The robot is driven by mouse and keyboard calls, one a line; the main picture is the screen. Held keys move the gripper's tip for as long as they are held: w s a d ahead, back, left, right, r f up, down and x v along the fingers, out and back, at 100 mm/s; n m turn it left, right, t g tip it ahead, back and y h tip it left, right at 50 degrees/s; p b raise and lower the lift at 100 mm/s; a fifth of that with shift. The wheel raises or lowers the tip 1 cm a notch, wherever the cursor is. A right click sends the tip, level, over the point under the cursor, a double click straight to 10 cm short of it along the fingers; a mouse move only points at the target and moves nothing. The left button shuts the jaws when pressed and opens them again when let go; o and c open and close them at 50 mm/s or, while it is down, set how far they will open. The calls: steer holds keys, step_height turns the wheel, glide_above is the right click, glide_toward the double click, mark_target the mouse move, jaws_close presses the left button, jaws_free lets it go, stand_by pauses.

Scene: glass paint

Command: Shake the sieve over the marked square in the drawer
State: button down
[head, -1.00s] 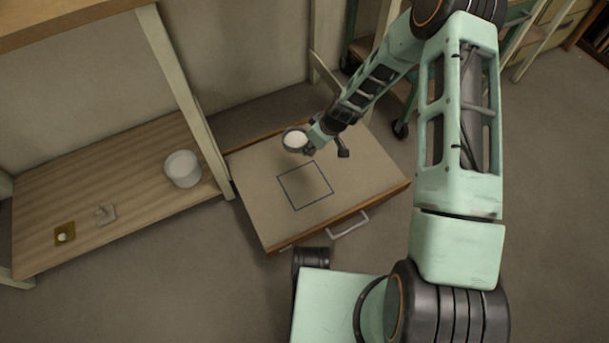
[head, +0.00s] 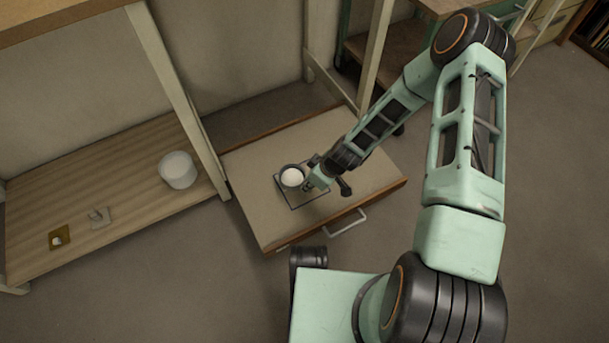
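The sieve (head: 292,178) is a small round dark-rimmed cup with white powder in it. My gripper (head: 308,187) is at its right side and appears shut on it; the fingers are small and partly hidden. The sieve is over the marked square (head: 297,207), a dark outline on the drawer's pale surface. The sieve and gripper cover much of the square's upper part. The drawer (head: 245,185) is pulled out, with a metal handle (head: 345,222) at its front. No powder on the square can be made out.
A pale upright post (head: 175,95) stands between shelf and drawer. The drawer's left part is clear.

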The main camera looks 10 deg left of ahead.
mark_target(297, 173)
steer(key=s+d, duration=0.2)
steer(key=s, duration=0.2)
steer(key=w+a, duration=0.1)
steer(key=w, duration=0.1)
steer(key=w+a, duration=0.1)
steer(key=w, duration=0.1)
steer(key=w+a+p, duration=0.1)
steer(key=w+a, duration=0.1)
steer(key=w, duration=0.1)
steer(key=shift+w+a, duration=0.55)
steer(key=shift+w, duration=0.2)
steer(key=s+d+p, duration=0.2)
steer(key=s+d, duration=0.2)
steer(key=d, duration=0.6)
steer(key=shift+w+a+b, duration=1.25)
steer(key=shift+w+a, duration=0.75)
steer(key=shift+w, duration=1.85)
steer(key=s+d, duration=0.5)
steer(key=s, duration=0.2)
steer(key=shift+s+b, duration=0.3)
